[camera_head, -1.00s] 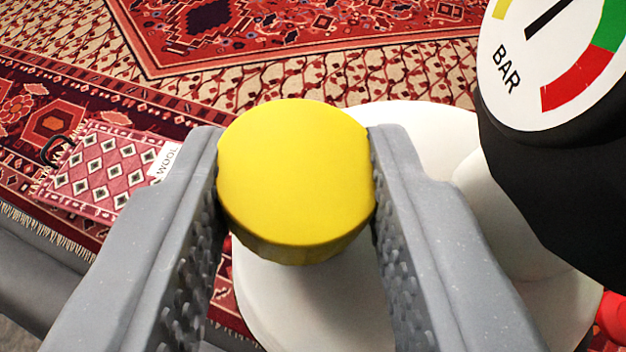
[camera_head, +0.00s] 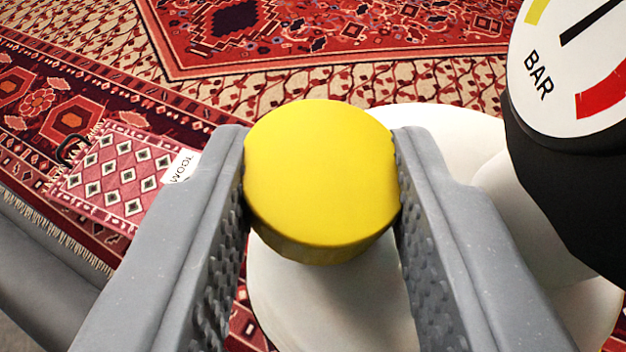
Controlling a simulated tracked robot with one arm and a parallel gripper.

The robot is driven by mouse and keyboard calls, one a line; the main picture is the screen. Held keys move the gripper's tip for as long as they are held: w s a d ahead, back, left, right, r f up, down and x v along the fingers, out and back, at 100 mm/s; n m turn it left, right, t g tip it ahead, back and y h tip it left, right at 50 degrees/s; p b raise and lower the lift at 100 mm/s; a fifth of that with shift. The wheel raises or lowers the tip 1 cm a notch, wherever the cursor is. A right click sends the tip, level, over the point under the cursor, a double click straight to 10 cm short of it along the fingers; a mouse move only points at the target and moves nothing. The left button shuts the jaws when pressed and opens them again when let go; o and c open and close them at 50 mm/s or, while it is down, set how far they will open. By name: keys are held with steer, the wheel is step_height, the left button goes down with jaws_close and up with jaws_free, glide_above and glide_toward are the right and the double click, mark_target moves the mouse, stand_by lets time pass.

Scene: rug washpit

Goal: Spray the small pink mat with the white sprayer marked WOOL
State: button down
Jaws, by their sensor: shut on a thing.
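The white sprayer (camera_head: 325,300) stands below my gripper, with a round yellow knob (camera_head: 322,180) on top. My gripper (camera_head: 322,190) is shut on the yellow knob, one grey finger on each side. The small pink mat (camera_head: 115,180), with white and dark diamonds, lies flat at the left of the view. A white label marked WOOL (camera_head: 180,168) shows at the mat's right edge, partly hidden by my left finger. No WOOL marking shows on the visible part of the sprayer, and its nozzle is not in view.
A round pressure gauge marked BAR (camera_head: 575,65) on a black housing fills the upper right. Large red patterned rugs (camera_head: 330,30) cover the ground. A grey edge (camera_head: 45,285) runs along the lower left, beside the fringe. A dark loop (camera_head: 70,150) stands at the mat's upper left.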

steer(key=w+f+n+y, duration=0.1)
steer(key=f, duration=0.3)
steer(key=w+a+f+n+y+b, duration=0.1)
steer(key=w+f+n+y, duration=0.1)
steer(key=f, duration=0.2)
steer(key=w+f+n+g+y, duration=0.1)
steer(key=f+y, duration=0.1)
steer(key=f, duration=0.3)
steer(key=shift+w+a+n+b, duration=0.15)
steer(key=shift+a+n+b, duration=0.05)
steer(key=shift+n+b, duration=0.2)
steer(key=s+f+n+g+y+b, duration=0.1)
steer(key=s+f+n+g+y, duration=0.1)
steer(key=f, duration=0.4)
steer(key=s+f+n+g+y+b, duration=0.1)
steer(key=s+f+n+g+y, duration=0.1)
steer(key=f, duration=0.5)
steer(key=shift+d+n+y, duration=0.25)
steer(key=shift+n+y, duration=0.25)
steer(key=shift+n, duration=0.1)
steer(key=shift+s+f+b, duration=0.1)
steer(key=shift+f+b, duration=0.95)
steer(key=shift+f, duration=1.4)
steer(key=c, duration=0.9)
jaws_free()
steer(key=shift+c, duration=0.2)
steer(key=shift+s, duration=0.1)
